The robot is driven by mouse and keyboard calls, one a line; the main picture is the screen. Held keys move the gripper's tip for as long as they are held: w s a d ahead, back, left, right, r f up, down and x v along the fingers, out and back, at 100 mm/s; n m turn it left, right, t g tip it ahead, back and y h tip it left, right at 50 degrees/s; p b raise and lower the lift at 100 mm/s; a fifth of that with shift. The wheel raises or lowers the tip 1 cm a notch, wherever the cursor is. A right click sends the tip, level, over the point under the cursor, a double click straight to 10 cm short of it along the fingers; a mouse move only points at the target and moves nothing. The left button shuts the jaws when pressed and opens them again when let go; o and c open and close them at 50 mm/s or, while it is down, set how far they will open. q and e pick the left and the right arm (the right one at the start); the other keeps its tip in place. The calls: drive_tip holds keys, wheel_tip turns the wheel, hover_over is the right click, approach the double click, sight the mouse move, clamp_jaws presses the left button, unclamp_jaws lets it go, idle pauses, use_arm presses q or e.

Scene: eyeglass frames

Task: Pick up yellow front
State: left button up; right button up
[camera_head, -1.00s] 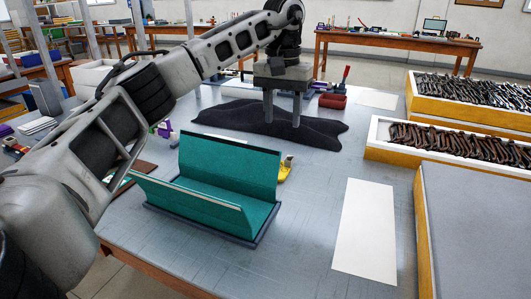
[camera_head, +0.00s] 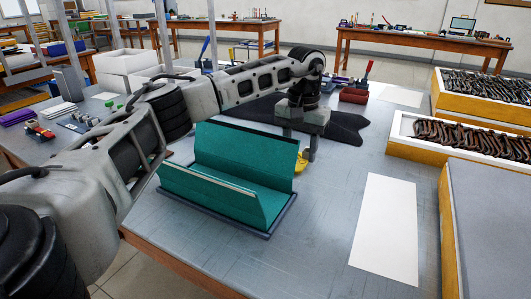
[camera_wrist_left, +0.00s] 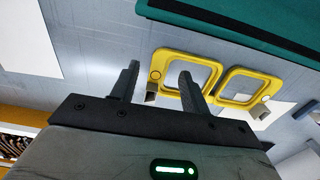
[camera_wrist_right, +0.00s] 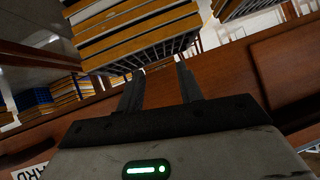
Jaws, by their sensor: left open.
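The yellow front (camera_wrist_left: 220,80), an eyeglass frame front with two rims, lies on the grey table in the left wrist view. In the head view only a small piece of the yellow front (camera_head: 301,163) shows, behind the teal open case (camera_head: 245,155) and beside my left gripper. My left gripper (camera_head: 300,143) is open and empty, pointing down just behind the case. In the left wrist view one finger of my left gripper (camera_wrist_left: 159,72) overlaps the near rim. My right gripper (camera_wrist_right: 158,72) is open and empty, away from this table top.
A dark mat (camera_head: 345,125) lies behind my left gripper. A white sheet (camera_head: 387,230) lies at the right. Bins of dark temples (camera_head: 460,135) stand beyond the right edge. A red holder (camera_head: 354,95) stands at the back. The table's front middle is clear.

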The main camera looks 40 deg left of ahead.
sight(299, 166)
use_arm(q)
wheel_tip(299, 166, down, 3)
drive_tip(key=shift+w+f, duration=0.1)
drive_tip(key=shift+f, duration=0.1)
use_arm(e)
drive_tip(key=shift+a+f, duration=0.25)
drive_tip(key=shift+f, duration=0.6)
use_arm(q)
clamp_jaws()
use_arm(e)
drive_tip(key=shift+r, duration=0.15)
use_arm(q)
drive_tip(key=shift+r, duration=0.15)
